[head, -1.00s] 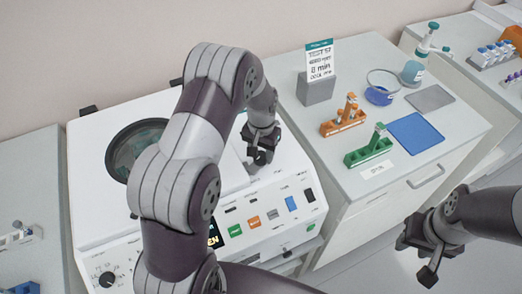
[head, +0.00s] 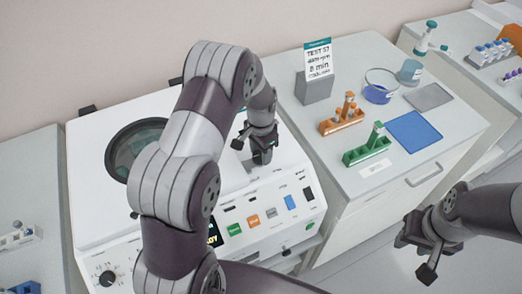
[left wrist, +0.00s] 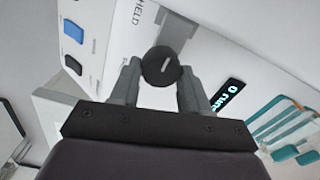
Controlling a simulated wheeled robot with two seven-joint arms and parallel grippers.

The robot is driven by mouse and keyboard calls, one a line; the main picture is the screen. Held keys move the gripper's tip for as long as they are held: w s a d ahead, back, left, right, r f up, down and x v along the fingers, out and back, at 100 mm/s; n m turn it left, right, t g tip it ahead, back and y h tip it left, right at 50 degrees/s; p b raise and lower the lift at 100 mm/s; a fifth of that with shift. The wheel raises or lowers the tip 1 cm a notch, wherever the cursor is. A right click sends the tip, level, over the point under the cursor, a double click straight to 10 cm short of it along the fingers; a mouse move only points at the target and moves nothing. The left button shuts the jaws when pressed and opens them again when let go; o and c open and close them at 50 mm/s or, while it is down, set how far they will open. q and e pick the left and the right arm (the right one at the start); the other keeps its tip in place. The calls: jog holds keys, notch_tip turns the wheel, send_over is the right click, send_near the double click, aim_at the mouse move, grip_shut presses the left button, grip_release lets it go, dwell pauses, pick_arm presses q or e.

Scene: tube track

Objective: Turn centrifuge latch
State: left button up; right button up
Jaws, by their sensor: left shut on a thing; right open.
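The white centrifuge (head: 95,215) stands at the left with its lid down and a round dark window (head: 138,150) in it. Its latch is a round black knob (left wrist: 161,66) with a pale line on top, seen in the left wrist view. My left gripper (head: 262,156) is over the right part of the centrifuge top. Its fingers (left wrist: 155,85) are on both sides of the knob, shut on it. In the head view the gripper hides the knob. The lettering "HELD" shows near it in the wrist view. My right gripper (head: 425,252) is open and empty at the lower right.
The centrifuge's front panel has coloured buttons (head: 253,221) and a display (head: 213,236) ending in "DY". On the right bench are a sign (head: 318,62), an orange rack (head: 341,121), a green rack (head: 366,150) and a blue mat (head: 414,132).

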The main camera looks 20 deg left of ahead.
aim_at(260, 154)
pick_arm(q)
jog(key=shift+w+r, duration=0.15)
jog(key=shift+r, duration=0.05)
jog(key=o, duration=1.1)
jog(key=shift+c, duration=0.2)
jog(key=shift+f, duration=0.1)
jog(key=shift+r, duration=0.25)
notch_tip(260, 154, up, 12)
jog(key=b, duration=0.1)
jog(key=shift+s+b, duration=0.2)
jog(key=shift+b, duration=0.1)
jog(key=shift+s+r, duration=0.1)
